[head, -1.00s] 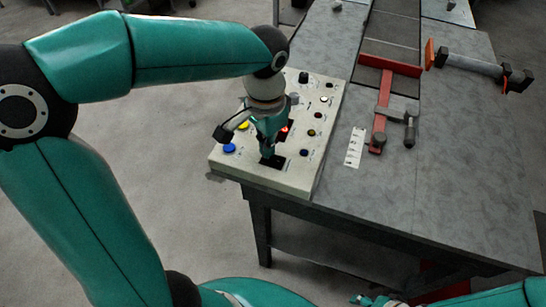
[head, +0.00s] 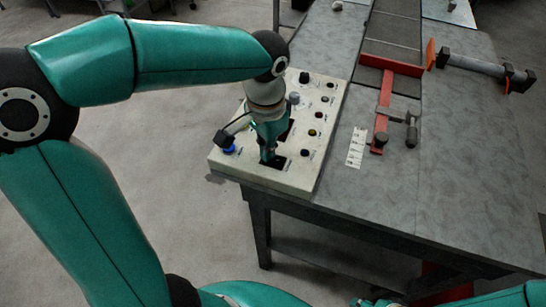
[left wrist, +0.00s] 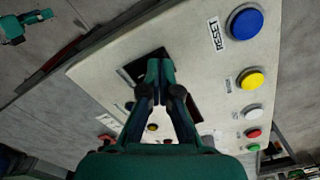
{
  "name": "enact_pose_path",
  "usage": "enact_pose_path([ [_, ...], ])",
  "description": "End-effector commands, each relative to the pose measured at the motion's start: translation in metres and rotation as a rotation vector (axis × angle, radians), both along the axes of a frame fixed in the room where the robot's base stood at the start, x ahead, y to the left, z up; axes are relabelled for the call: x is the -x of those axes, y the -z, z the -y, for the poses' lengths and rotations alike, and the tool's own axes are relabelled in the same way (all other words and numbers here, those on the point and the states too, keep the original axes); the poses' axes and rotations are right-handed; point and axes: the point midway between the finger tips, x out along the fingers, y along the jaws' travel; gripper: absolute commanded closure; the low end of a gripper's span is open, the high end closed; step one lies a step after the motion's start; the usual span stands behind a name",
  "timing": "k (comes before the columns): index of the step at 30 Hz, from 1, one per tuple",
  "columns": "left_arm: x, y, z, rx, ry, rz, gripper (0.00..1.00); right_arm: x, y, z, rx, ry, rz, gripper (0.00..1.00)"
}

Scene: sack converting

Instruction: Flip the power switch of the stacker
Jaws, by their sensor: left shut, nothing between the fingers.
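The stacker's control panel (head: 318,165) is a pale sloped box at the table's left corner. My left gripper (head: 268,160) points down over its near end, shut and empty. In the left wrist view the closed fingertips (left wrist: 160,66) are at a black rectangular switch opening (left wrist: 138,68) and cover part of it; contact cannot be told. A second dark, reddish rectangle (left wrist: 194,108) lies beside the fingers. I cannot read which one is the power switch. My right gripper (head: 366,302) shows only partly at the bottom edge, its fingers unclear.
In the left wrist view, a blue RESET button (left wrist: 245,23), a yellow button (left wrist: 250,80) and several others line the panel. A red bar clamp (head: 381,125) and a white label strip (head: 356,148) are on the grey table (head: 450,190). The table's front is clear.

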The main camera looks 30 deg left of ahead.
Motion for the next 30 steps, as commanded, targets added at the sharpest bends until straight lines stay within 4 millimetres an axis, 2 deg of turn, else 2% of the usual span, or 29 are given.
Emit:
enact_pose_path([
  [8, 0.0, -0.009, 0.0, 0.0, 0.001, 0.0, 1.0, 0.0, -0.008, 0.0, 0.0, 0.0, 0.0, 0.47],
  [30, 0.0, -0.068, 0.0, 0.0, 0.0, 0.001, 1.0, 0.0, -0.058, 0.0, 0.0, 0.0, 0.0, 0.47],
])
